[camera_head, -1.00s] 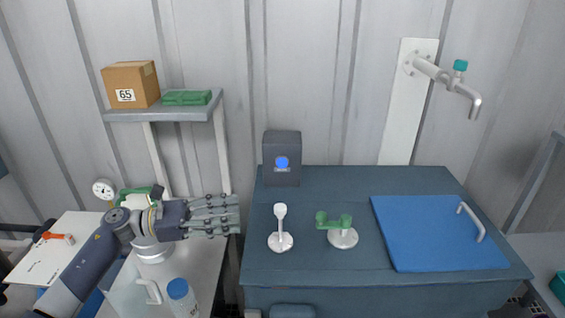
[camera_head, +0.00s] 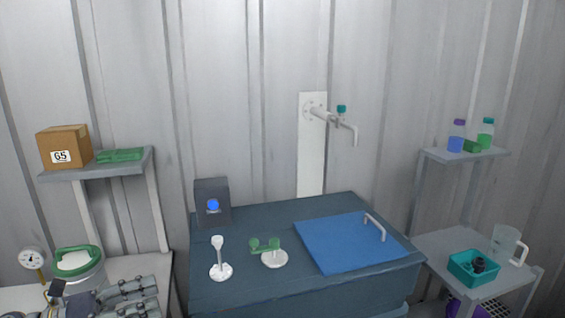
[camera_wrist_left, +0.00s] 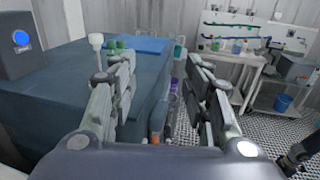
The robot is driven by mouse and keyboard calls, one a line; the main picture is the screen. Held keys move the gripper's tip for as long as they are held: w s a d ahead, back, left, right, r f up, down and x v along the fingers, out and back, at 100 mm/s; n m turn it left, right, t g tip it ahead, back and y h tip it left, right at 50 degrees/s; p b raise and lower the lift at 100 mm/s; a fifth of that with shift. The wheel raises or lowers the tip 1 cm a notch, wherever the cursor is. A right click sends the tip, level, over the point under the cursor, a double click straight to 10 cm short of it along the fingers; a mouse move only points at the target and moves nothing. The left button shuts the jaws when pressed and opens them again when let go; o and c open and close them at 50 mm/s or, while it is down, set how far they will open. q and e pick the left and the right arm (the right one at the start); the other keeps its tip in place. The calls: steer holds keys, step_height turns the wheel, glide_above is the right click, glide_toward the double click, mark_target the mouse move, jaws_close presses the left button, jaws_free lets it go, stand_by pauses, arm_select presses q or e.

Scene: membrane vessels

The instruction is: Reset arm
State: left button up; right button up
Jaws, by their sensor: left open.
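My left gripper (camera_head: 135,300) shows at the bottom left in the head view, over the left bench and in front of a vessel with a green rim (camera_head: 75,262). In the left wrist view its two fingers (camera_wrist_left: 163,95) are spread apart with nothing between them. The blue-grey cabinet (camera_wrist_left: 50,110) lies to the left of the fingers there. My right gripper is not in view.
On the cabinet stand a dark box with a blue button (camera_head: 213,205), a white stand (camera_head: 220,270), a green-topped stand (camera_head: 270,255) and a blue lid (camera_head: 345,245). A wall tap (camera_head: 335,122) is above. A teal bin (camera_head: 473,268) and a pitcher (camera_head: 504,243) sit right.

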arm_select(q)
steer(key=w+n+t+y, duration=0.4)
steer(key=n+t+y, duration=0.55)
steer(key=n, duration=0.95)
steer(key=s+a+f+n+g+y, duration=0.1)
steer(key=s+f+n+y, duration=0.25)
steer(key=f+n, duration=0.4)
steer(key=s+f+n+g+y, duration=0.25)
steer(key=f+n+y, duration=0.25)
steer(key=n, duration=0.5)
steer(key=s+d+f+n+g+h, duration=0.1)
steer(key=s+d+f+n+g, duration=0.25)
steer(key=s, duration=0.45)
steer(key=s+d+f+n+g, duration=0.25)
steer(key=s+f+g, duration=0.2)
steer(key=s, duration=0.35)
steer(key=s+d+f+n+g+h, duration=0.1)
steer(key=s+d+f+n+g, duration=0.25)
steer(key=s, duration=0.55)
step_height(320, 180, down, 27)
steer(key=s+a, duration=0.1)
steer(key=s, duration=0.1)
steer(key=s+a+f+g, duration=0.1)
steer(key=s+a+f, duration=0.2)
steer(key=s+f, duration=1.2)
steer(key=shift+s+g, duration=0.35)
steer(key=shift+s, duration=0.25)
